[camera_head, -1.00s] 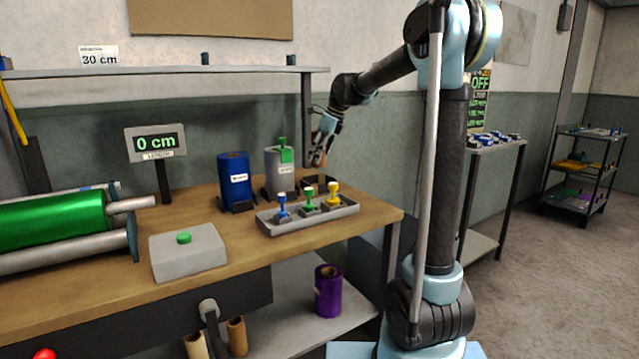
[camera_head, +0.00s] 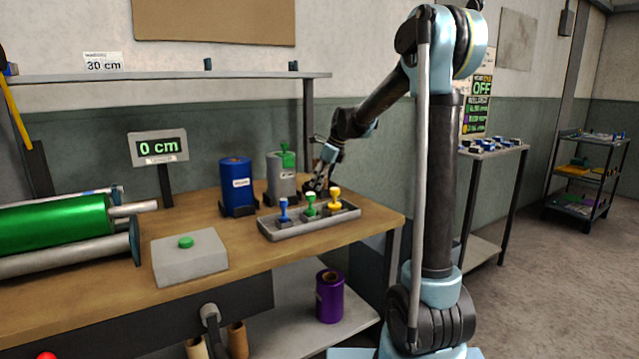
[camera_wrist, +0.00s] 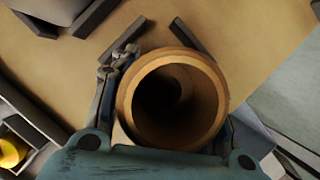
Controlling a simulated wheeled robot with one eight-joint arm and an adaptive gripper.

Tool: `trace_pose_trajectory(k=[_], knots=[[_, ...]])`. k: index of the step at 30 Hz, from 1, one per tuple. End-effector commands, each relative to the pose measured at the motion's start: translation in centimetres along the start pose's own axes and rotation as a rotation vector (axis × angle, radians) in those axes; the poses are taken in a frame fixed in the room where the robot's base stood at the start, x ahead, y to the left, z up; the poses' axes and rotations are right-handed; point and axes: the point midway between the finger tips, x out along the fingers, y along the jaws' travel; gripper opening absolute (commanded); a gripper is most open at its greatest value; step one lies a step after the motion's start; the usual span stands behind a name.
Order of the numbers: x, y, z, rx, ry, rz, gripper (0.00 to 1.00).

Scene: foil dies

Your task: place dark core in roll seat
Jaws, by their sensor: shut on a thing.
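My gripper (camera_head: 321,180) is low over the back right of the workbench, beside the grey roll. In the wrist view, my gripper (camera_wrist: 172,110) is shut on a brown, hollow core (camera_wrist: 207,100), seen end-on with its open mouth toward the camera. A finger lies on either side of it. The dark bars of a roll seat (camera_wrist: 190,38) show on the bench just beyond the core, angled apart. The core covers the middle of this seat. I cannot tell whether the core's far end touches the seat. In the head view the core is mostly hidden by the gripper.
A blue roll (camera_head: 237,187) and a grey roll (camera_head: 281,177) stand in dark seats left of my gripper. A grey tray (camera_head: 345,217) with blue, green and yellow stamps lies in front. A purple roll (camera_head: 329,297) stands on the lower shelf.

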Motion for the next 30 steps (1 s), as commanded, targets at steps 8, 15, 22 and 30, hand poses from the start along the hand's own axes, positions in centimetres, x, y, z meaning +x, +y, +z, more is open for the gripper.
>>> trace_pose_trajectory(k=[8,15,22,30], knots=[[0.1,0.0,0.0,0.000,0.000,0.000,0.52],[-0.2,0.0,0.0,0.000,0.000,0.000,0.52],[-3.2,0.0,0.0,0.002,0.000,0.000,0.52],[-8.4,0.0,0.0,0.002,0.000,0.000,0.52]])
